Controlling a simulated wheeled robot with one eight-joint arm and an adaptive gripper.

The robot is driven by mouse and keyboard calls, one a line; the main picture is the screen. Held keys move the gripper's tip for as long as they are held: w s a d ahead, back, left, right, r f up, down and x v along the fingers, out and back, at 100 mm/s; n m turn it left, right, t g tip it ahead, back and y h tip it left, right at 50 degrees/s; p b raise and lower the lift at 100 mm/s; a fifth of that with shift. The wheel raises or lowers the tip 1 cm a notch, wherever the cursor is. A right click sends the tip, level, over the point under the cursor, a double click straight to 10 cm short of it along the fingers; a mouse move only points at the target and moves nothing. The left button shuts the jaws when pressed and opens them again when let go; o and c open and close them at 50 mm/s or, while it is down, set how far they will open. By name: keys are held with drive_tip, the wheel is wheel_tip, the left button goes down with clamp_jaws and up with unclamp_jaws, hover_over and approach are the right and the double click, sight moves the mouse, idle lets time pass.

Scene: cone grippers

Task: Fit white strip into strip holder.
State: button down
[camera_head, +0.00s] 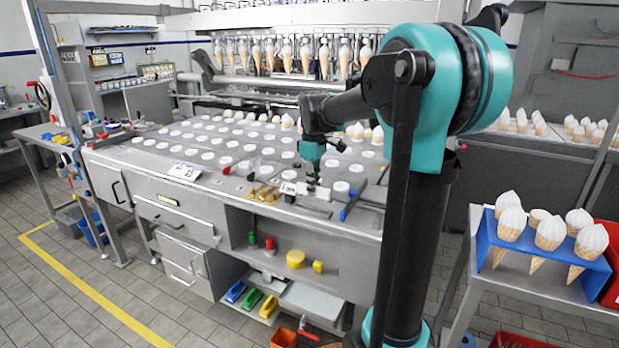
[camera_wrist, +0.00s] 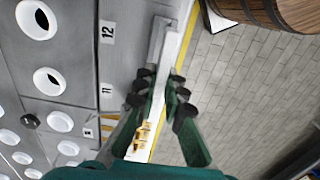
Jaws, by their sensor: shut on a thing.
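My gripper (camera_wrist: 158,95) is shut on a white strip (camera_wrist: 146,138) with brownish-yellow print, whose near part shows between the dark green fingers in the wrist view. A narrow pale grey channel (camera_wrist: 157,42), which looks like the strip holder, lies along the counter edge beyond the fingertips. The strip points roughly along the channel. I cannot tell whether its far end touches or sits inside it. In the head view my gripper (camera_head: 312,178) is low over the front edge of the counter; the strip there is too small to make out clearly.
The grey counter (camera_head: 215,182) has rows of round white-rimmed holes. Number labels 12 (camera_wrist: 107,32) and 11 (camera_wrist: 106,89) lie left of the channel. A wooden barrel (camera_wrist: 285,15) stands at upper right in the wrist view. Tiled floor is open beyond the edge.

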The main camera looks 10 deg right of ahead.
drive_tip(key=shift+w, duration=0.2)
drive_tip(key=shift+f, duration=0.1)
drive_tip(key=shift+f, duration=2.1)
drive_tip(key=shift+f, duration=0.45)
idle(1.0)
drive_tip(key=shift+r, duration=0.15)
idle(3.2)
drive_tip(key=shift+r, duration=0.3)
idle(0.5)
